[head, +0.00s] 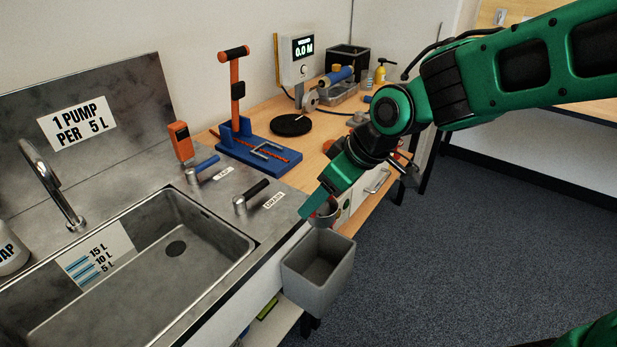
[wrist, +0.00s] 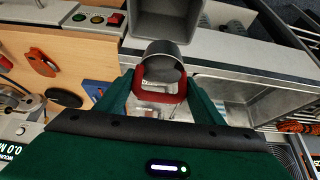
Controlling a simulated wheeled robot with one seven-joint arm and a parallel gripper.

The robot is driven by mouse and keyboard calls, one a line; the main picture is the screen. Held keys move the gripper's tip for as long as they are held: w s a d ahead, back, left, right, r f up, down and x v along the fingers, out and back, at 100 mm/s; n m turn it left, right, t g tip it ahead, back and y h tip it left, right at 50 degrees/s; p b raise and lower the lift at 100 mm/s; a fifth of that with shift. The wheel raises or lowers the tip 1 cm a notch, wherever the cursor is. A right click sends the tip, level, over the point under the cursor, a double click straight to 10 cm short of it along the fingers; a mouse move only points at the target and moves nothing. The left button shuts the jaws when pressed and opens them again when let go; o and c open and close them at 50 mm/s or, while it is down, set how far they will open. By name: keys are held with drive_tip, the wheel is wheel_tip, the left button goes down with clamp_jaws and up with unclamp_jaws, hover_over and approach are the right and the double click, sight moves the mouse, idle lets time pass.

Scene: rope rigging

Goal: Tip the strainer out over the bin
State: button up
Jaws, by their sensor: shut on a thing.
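The strainer (wrist: 163,52) is a grey metal cup with a red handle (wrist: 158,97), seen in the middle of the wrist view. My gripper (wrist: 158,88) is shut on this red handle, with one green finger on each side. In the head view, my gripper (head: 312,208) partly hides the strainer (head: 326,211), which is held at the counter's right edge, above the bin's back rim. The bin (head: 297,276) is a grey, square, open-topped box; its visible inside looks empty. The bin also shows beyond the strainer in the wrist view (wrist: 165,22). I cannot tell what the strainer holds.
A steel sink (head: 150,262) with a tap (head: 55,190) lies to the left. A wooden bench (head: 275,112) with tools is behind. The carpet to the right is clear.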

sight(322, 208)
drive_tip(key=shift+w, duration=0.45)
drive_tip(key=shift+w+d+f+g, duration=0.2)
drive_tip(key=shift+f+g, duration=0.1)
drive_tip(key=g+y, duration=0.1)
drive_tip(key=f, duration=0.1)
drive_tip(key=f+m+g+y, duration=0.1)
drive_tip(key=shift+w+d+f+g+y, duration=0.15)
drive_tip(key=shift+w+d+g+y, duration=0.15)
drive_tip(key=shift+w, duration=0.05)
drive_tip(key=shift+w+d+f+m+g+y, duration=0.2)
drive_tip(key=shift+f+m+g+y, duration=0.15)
drive_tip(key=shift+f+g+y, duration=0.25)
drive_tip(key=shift+w+d+f+m+g+y, duration=0.1)
drive_tip(key=shift+w+f+m+g+y, duration=0.1)
drive_tip(key=shift+f+m+g+y, duration=0.25)
drive_tip(key=shift+w+d+f+m+g+y, duration=0.15)
drive_tip(key=shift+f+m+g+y, duration=0.4)
drive_tip(key=shift+f+g+y, duration=0.4)
drive_tip(key=shift+w+d+f+m+g+y, duration=0.15)
drive_tip(key=shift+f+m+g+y, duration=0.5)
drive_tip(key=shift+y, duration=0.65)
drive_tip(key=shift+w+d+f+m+g+y, duration=0.15)
drive_tip(key=shift+f+m+g+y, duration=0.25)
drive_tip(key=shift+f+g+y, duration=0.5)
